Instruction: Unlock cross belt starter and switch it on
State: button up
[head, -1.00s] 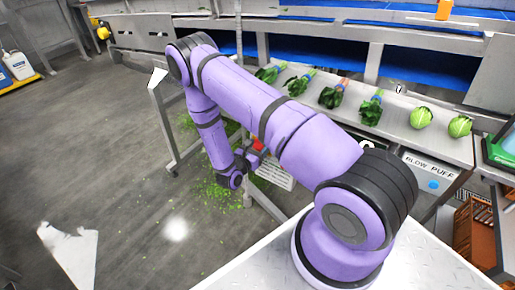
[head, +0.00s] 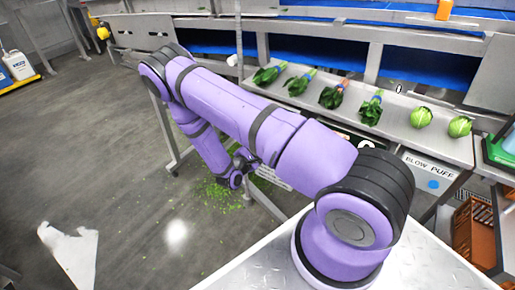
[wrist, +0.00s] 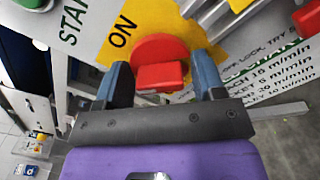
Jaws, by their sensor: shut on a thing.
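In the wrist view a red rotary switch handle (wrist: 160,72) sits on a yellow plate (wrist: 146,16) marked ON, on a light panel lettered START. My gripper (wrist: 163,78) has one blue-grey finger on each side of the handle and is shut on it. A second red part (wrist: 308,18) shows at the right edge; I cannot tell what it is. In the head view my gripper (head: 244,163) is low beside the conveyor frame. My arm hides most of the panel, and only its lower edge (head: 272,178) shows. I see no lock clearly.
A green button (wrist: 33,3) shows at the wrist view's upper left. In the head view, leafy bunches (head: 331,95) and lettuces (head: 421,117) lie on the steel conveyor (head: 395,125) above. Orange crates (head: 474,230) stand at right. The floor at left is mostly clear, with green scraps near my gripper.

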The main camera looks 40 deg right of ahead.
jog(key=m, duration=0.5)
jog(key=shift+m, duration=2.4)
jog(key=o, duration=0.6)
jog(key=shift+c, duration=0.2)
jog(key=v, duration=1.1)
